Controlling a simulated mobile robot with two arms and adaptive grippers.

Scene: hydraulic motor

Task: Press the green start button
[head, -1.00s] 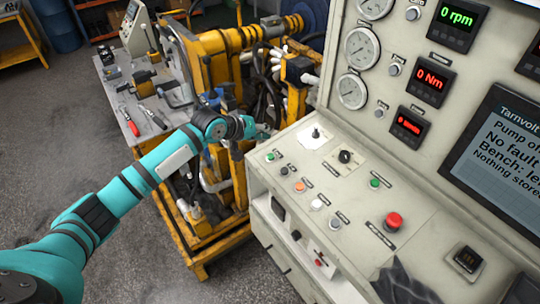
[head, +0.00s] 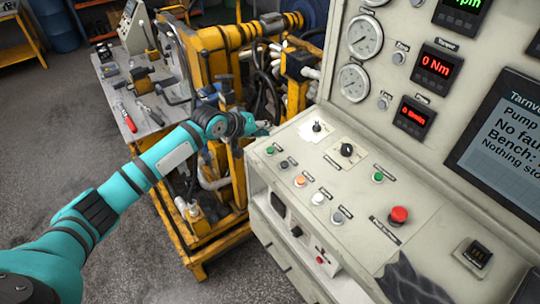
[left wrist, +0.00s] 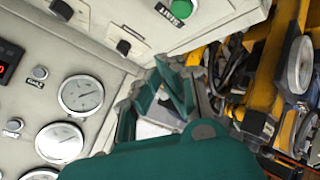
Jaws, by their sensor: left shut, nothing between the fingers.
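The green start button (head: 270,150) is a small round cap at the near-left corner of the cream console's sloped panel. It also shows at the top of the left wrist view (left wrist: 183,9) with its label. My left gripper (head: 264,128) is shut and empty, just past the console's left edge, behind the start button and apart from it. In the left wrist view its teal fingers (left wrist: 165,100) are together beside the console edge. A second green button (head: 378,177) sits farther right on the panel. My right gripper is not clearly in view.
A red mushroom button (head: 398,215), an orange button (head: 300,181), a black knob (head: 347,150) and a toggle switch (head: 317,127) stand on the same panel. Gauges (head: 353,83) rise behind it. The yellow motor stand (head: 200,240) is left of the console, under my left arm.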

